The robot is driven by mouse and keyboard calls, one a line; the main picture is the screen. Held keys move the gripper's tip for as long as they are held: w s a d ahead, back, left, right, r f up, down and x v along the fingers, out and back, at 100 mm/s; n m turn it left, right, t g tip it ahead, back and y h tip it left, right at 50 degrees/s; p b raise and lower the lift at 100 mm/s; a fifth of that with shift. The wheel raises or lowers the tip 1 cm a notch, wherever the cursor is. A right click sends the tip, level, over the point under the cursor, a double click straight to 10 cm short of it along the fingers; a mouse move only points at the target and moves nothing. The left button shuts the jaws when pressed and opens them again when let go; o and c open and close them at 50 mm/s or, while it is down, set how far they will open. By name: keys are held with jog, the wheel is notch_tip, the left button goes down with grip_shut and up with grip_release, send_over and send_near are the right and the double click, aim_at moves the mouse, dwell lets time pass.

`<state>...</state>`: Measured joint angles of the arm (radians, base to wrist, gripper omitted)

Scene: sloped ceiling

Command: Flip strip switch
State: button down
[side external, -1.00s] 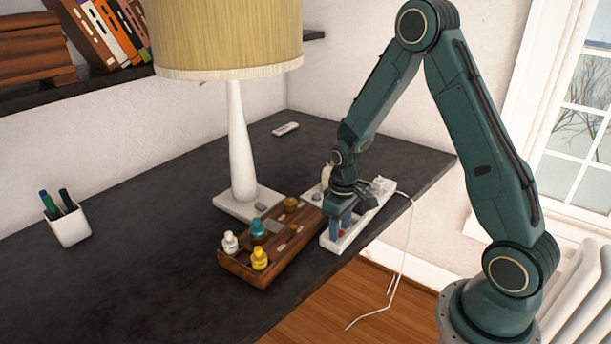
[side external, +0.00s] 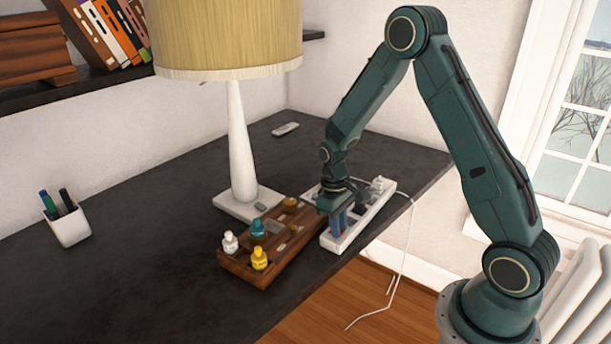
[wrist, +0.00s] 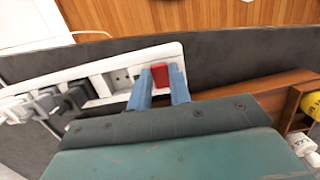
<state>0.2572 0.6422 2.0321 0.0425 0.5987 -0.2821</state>
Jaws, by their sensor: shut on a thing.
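The white power strip (side external: 376,212) lies along the desk's right edge, with its cord at the far end. In the wrist view the strip (wrist: 165,52) runs from the left to the middle, with plugs in its left sockets. Its red switch (wrist: 159,76) is at the strip's near end, between the tips of my blue fingers. My gripper (wrist: 160,86) is shut on the red switch; in the side view my gripper (side external: 343,224) points down over the strip. The fingers hide part of the switch, and I cannot tell which way it is tipped.
A wooden tray (side external: 235,265) with several small bottles stands close beside the strip on the left. A lamp (side external: 238,150) stands behind it. A pen cup (side external: 70,226) is at the left. The front left desk is clear.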

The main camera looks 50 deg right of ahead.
dwell(0.3)
jog(key=c, duration=1.3)
grip_release()
jog(key=shift+r, duration=0.15)
jog(key=r, duration=0.4)
jog(key=w+r, duration=0.1)
jog(key=r, duration=0.4)
jog(key=w+r, duration=0.1)
jog(key=r, duration=0.3)
jog(key=shift+w+r, duration=0.1)
jog(key=shift+r, duration=0.1)
jog(key=shift+r, duration=0.1)
